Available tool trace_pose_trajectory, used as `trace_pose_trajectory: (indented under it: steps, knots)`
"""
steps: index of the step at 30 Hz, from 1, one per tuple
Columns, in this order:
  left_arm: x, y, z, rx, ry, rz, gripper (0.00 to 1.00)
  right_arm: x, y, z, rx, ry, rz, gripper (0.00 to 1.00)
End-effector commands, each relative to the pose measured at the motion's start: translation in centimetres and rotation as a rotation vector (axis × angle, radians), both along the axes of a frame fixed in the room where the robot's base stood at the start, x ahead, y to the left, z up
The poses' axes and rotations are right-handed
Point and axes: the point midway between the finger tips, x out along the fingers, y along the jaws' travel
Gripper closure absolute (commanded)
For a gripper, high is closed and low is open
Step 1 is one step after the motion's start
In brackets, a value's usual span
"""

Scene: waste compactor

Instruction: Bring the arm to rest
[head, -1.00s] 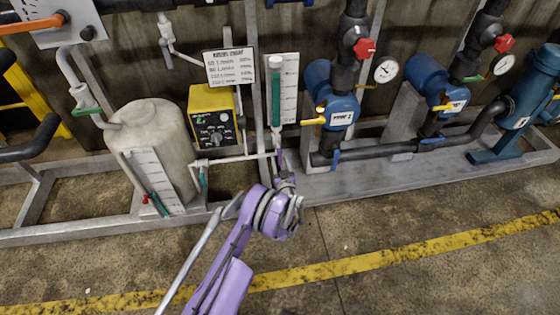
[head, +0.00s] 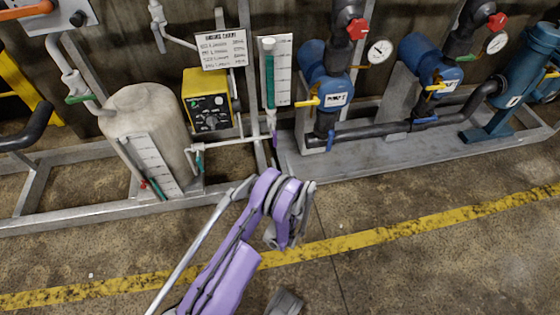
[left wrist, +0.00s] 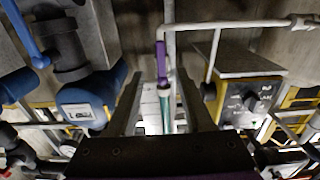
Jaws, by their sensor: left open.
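My left arm comes in from the bottom of the head view, and its purple joints bend over the floor. A grey part of my left gripper (head: 285,302) shows at the bottom edge, well short of the rig and mostly cut off. In the left wrist view my left gripper (left wrist: 165,98) is open, with a dark finger on each side and nothing held between them. A purple valve lever (left wrist: 162,62) shows beyond the gap, in line with a green-filled tube. In the head view this lever (head: 274,137) hangs below the tube (head: 270,80), apart from my gripper. My right gripper is not in view.
A beige tank (head: 147,125), a yellow control box (head: 207,100) and blue pumps (head: 325,75) stand on a grey metal frame (head: 400,150). A yellow line (head: 400,229) crosses the floor in front. Open floor lies at the right (head: 450,275).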

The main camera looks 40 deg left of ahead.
Motion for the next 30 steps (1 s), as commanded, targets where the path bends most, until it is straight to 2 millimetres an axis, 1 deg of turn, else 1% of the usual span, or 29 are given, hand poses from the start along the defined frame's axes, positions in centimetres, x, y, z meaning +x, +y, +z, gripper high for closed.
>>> trace_pose_trajectory:
  steps: [9, 11, 13, 17, 19, 22, 26, 30]
  knots:
    - [0.0, 0.0, 0.0, 0.000, 0.000, 0.000, 0.49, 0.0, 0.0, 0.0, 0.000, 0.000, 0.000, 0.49]
    - [0.1, 0.0, 0.3, -0.002, 0.004, 0.002, 0.49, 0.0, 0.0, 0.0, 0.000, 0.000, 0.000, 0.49]
    - [0.3, 0.0, 0.9, -0.009, 0.021, 0.008, 0.49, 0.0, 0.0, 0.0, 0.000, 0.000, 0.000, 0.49]
    - [0.8, -0.2, 3.7, -0.039, 0.091, 0.030, 0.49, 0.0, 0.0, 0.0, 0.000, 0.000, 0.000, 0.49]
    - [0.9, -0.5, 5.7, -0.063, 0.151, 0.042, 0.49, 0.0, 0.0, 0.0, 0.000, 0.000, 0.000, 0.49]
    - [0.4, -1.3, 8.5, -0.103, 0.244, 0.048, 0.49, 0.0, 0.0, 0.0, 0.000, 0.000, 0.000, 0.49]
    - [-0.9, -2.6, 11.8, -0.156, 0.371, 0.041, 0.49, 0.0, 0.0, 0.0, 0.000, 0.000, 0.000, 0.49]
    - [-3.4, -4.6, 14.9, -0.216, 0.506, 0.006, 0.49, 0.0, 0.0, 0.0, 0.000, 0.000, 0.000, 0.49]
